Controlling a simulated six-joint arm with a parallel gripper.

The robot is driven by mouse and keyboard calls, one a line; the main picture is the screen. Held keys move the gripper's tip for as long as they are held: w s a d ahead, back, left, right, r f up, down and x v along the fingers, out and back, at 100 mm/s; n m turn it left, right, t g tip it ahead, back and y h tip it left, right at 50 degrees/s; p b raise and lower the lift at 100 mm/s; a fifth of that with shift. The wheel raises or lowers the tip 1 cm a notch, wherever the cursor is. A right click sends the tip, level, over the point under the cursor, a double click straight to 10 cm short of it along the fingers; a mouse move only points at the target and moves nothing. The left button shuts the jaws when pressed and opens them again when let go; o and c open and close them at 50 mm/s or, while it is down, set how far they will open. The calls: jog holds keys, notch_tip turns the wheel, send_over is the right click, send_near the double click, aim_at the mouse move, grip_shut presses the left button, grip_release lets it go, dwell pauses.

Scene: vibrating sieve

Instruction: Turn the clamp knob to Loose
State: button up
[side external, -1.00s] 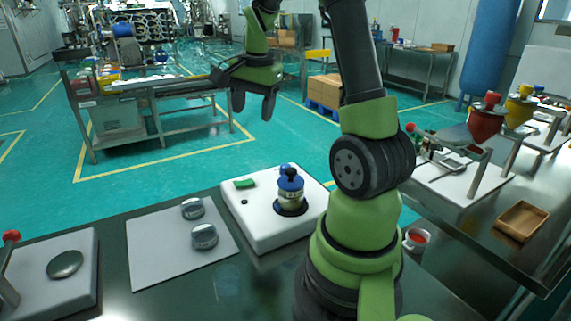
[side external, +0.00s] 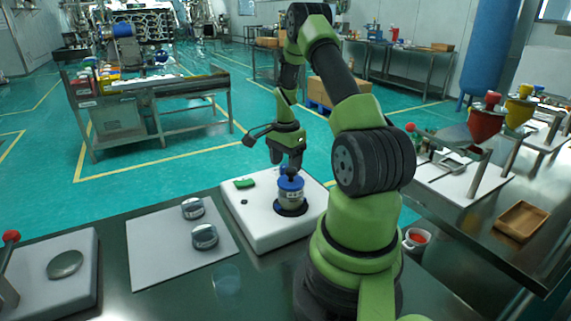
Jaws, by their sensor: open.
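A white sieve base (side external: 262,233) stands on the dark steel table. On it is a round stack (side external: 291,198) with a blue lid and a black knob (side external: 291,174) on top, seated on a dark round plate. A green part (side external: 244,183) and a small black knob (side external: 244,202) sit on the base to the left. I cannot read any Loose mark. My gripper (side external: 286,162) points down just above and behind the blue lid, close to the black top knob. It is open and empty; whether a finger touches the knob cannot be told.
Two metal-rimmed round pieces (side external: 204,236) lie on a grey mat (side external: 150,255) left of the base. A grey device (side external: 85,285) with a red-tipped lever is at far left. A red-filled cup (side external: 417,238) stands to the right, near a wooden tray (side external: 521,221).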

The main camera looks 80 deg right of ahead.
jog(key=shift+f, duration=0.45)
jog(key=c, duration=0.9)
jog(key=shift+c, duration=0.2)
